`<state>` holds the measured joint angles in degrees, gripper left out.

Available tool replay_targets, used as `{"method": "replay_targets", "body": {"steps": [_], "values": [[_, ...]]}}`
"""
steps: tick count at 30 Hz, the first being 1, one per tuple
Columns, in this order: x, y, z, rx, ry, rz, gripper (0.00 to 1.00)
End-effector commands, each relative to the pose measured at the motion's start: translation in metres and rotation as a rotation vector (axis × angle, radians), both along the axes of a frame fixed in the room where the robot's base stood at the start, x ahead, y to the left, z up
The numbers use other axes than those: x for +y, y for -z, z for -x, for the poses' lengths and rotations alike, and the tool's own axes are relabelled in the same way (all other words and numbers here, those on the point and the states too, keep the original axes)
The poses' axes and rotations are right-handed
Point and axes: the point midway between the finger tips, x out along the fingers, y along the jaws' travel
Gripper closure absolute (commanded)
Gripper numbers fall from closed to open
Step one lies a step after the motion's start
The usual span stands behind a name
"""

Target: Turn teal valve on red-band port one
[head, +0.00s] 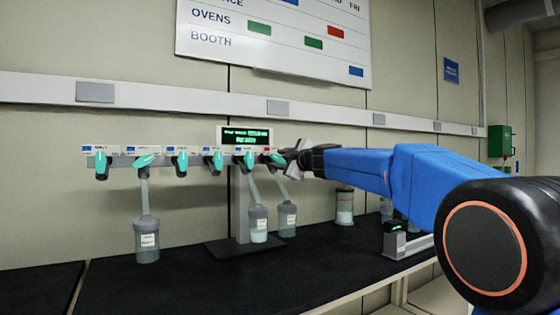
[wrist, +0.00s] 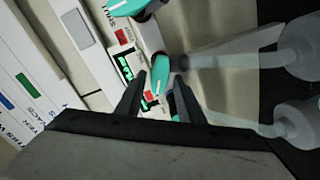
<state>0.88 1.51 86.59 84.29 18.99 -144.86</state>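A row of teal valves runs along the manifold in the head view, each below a small label. The rightmost teal valve (head: 277,158) sits below a label with a red band (head: 267,149), beside my gripper (head: 289,154). In the wrist view, a teal valve (wrist: 161,72) lies between the tips of my gripper (wrist: 160,82). The fingers are apart, with gaps visible beside the valve, and hold nothing. A red band shows close to the left finger. Another teal valve (wrist: 126,7) with a red band (wrist: 121,36) by it is at the top. Port numbers are unreadable.
A green-lit display (head: 245,136) stands above the manifold. The black bench (head: 180,285) is clear in front. A small device (head: 396,240) and jars stand on the right, below my arm.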

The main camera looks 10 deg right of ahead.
Motion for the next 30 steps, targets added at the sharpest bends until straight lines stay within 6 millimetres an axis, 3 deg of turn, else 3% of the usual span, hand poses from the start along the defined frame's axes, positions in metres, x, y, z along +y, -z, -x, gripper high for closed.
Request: {"method": "replay_targets", "body": {"steps": [5, 24, 30], "values": [[-0.006, -0.001, 0.018, -0.001, 0.002, 0.0, 0.66], [-0.042, 0.0, 0.128, -0.001, 0.002, 0.0, 0.66], [-0.05, 0.0, 0.153, 0.0, 0.001, 0.0, 0.66]]}}
